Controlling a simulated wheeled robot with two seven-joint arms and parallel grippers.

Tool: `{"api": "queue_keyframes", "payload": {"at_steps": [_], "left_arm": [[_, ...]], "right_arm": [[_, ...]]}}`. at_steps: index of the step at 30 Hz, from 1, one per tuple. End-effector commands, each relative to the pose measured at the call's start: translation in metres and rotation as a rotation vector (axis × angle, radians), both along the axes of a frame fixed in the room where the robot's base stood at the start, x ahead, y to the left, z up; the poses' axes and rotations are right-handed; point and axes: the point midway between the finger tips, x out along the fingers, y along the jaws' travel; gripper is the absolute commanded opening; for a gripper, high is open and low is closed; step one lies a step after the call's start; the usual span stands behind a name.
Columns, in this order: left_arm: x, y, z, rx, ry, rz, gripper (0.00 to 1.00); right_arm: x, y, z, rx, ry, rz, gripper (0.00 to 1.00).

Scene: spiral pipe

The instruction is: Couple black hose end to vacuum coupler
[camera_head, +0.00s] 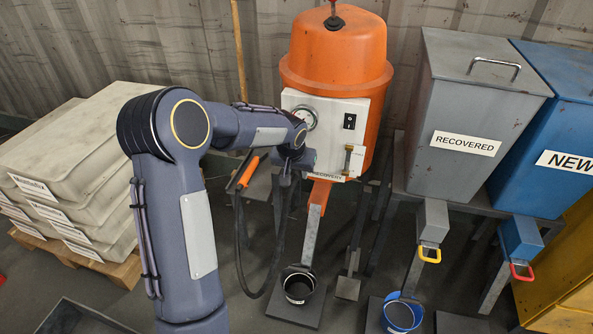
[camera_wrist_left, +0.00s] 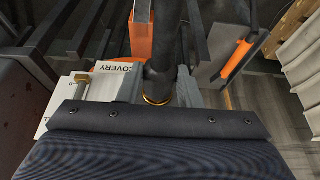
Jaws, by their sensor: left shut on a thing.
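My left gripper (camera_head: 291,172) is at the lower left of the white control box on the orange vacuum drum (camera_head: 335,70). It is shut on the black hose (camera_head: 240,258), which hangs below it in a loop near the floor. In the left wrist view the hose (camera_wrist_left: 164,45) runs up and away from my gripper, with a brass-coloured ring (camera_wrist_left: 155,100) at its near end. The hose end is mostly hidden by my wrist in the head view. A brass-coloured fitting (camera_head: 348,157) shows on the white box; I cannot tell if it is the coupler. My right gripper is out of view.
An orange-handled tool (camera_head: 249,172) is left of my gripper. A black bucket (camera_head: 299,287) stands below the drum's chute. The grey RECOVERED bin (camera_head: 470,110) and blue NEW bin (camera_head: 560,130) stand at the right. Stacked sacks (camera_head: 70,160) are at the left.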

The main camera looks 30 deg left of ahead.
Motion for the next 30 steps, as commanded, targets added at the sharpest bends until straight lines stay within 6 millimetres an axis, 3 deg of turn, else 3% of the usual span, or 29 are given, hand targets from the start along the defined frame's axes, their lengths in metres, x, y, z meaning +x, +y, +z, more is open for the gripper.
{"api": "queue_keyframes", "payload": {"at_steps": [30], "left_arm": [[0.0085,0.0019,0.0044,0.002,-0.019,0.000,0.00]], "right_arm": [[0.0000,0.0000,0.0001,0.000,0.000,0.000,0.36]]}}
